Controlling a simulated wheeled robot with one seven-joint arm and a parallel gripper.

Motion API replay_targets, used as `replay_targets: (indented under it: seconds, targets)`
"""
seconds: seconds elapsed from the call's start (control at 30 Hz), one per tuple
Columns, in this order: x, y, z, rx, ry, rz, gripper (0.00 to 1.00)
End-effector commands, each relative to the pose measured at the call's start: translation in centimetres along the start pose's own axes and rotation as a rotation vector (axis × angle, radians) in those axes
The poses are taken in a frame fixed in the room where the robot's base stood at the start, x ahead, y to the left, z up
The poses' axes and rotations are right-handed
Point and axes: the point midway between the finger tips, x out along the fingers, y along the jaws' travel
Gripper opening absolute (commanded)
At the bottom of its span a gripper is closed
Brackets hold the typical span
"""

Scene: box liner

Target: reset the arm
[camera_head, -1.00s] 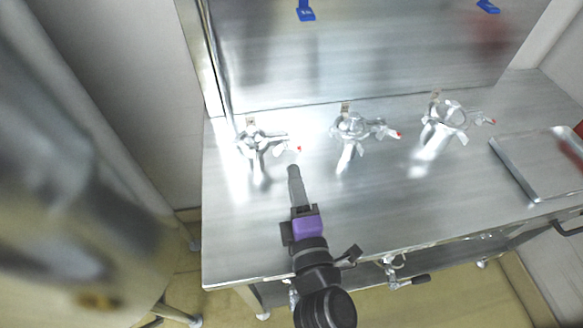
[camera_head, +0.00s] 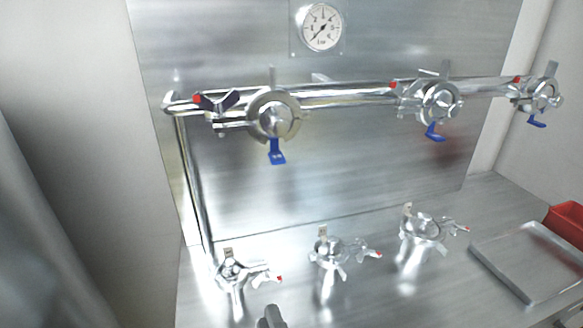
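Only the rounded grey tip of my arm's end, my gripper (camera_head: 270,317), shows at the bottom edge of the head view. The rest of the arm is out of frame below. The tip is over the steel table (camera_head: 365,290), below and right of the left clamp fitting (camera_head: 238,274). Its fingers cannot be made out, so I cannot tell whether it is open or shut. I see nothing held in it.
More clamp fittings stand at the middle (camera_head: 329,254) and right (camera_head: 424,229) of the table. A metal tray (camera_head: 530,262) and a red bin (camera_head: 566,220) are at the right. A steel pipe (camera_head: 340,92) with blue-handled valves and a gauge (camera_head: 322,27) is on the back panel.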

Motion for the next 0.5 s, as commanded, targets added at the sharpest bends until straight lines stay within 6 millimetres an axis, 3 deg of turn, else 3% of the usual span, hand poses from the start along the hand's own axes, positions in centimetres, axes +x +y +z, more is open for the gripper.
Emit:
replay_targets:
  seconds: [0.27,0.5]
  targets:
    - [-8.4,0.4,3.2,0.455,-0.016,-0.011,0.28]
    - [-17.7,2.2,6.6,0.838,-0.116,0.027,0.28]
